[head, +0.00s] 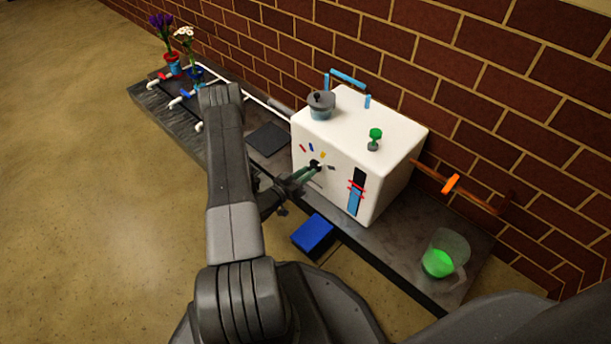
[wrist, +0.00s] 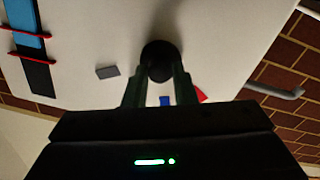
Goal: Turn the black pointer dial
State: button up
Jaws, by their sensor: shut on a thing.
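The black pointer dial (head: 314,163) is on the front face of the white box (head: 390,150), with short coloured marks in an arc around it. In the wrist view the dial (wrist: 160,58) is a dark round knob between my two fingers. My gripper (head: 308,171) reaches the box front from the left and is shut on the dial; it also shows in the wrist view (wrist: 158,80). A grey mark (wrist: 107,72), a blue mark (wrist: 165,100) and a red mark (wrist: 201,96) show around the dial. The fingers partly hide the dial, and its pointer direction is unclear.
A blue level gauge (head: 356,192) with red markers is right of the dial. A blue block (head: 312,233) sits below the box front. A jug of green liquid (head: 441,256) stands at the right. Flowers in pots (head: 173,64) stand far left. An orange-handled pipe (head: 450,184) runs along the wall.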

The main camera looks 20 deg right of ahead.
jog(key=n, duration=1.2)
jog(key=shift+s+n+t+b, duration=0.15)
jog(key=shift+n+t+b, duration=0.15)
jog(key=shift+n, duration=0.1)
dwell(0.3)
jog(key=o, duration=1)
jog(key=p+v, duration=0.3)
jog(key=v, duration=1)
jog(key=shift+s+a+p, duration=0.15)
jog(key=shift+a+p, duration=0.2)
jog(key=shift+p, duration=0.05)
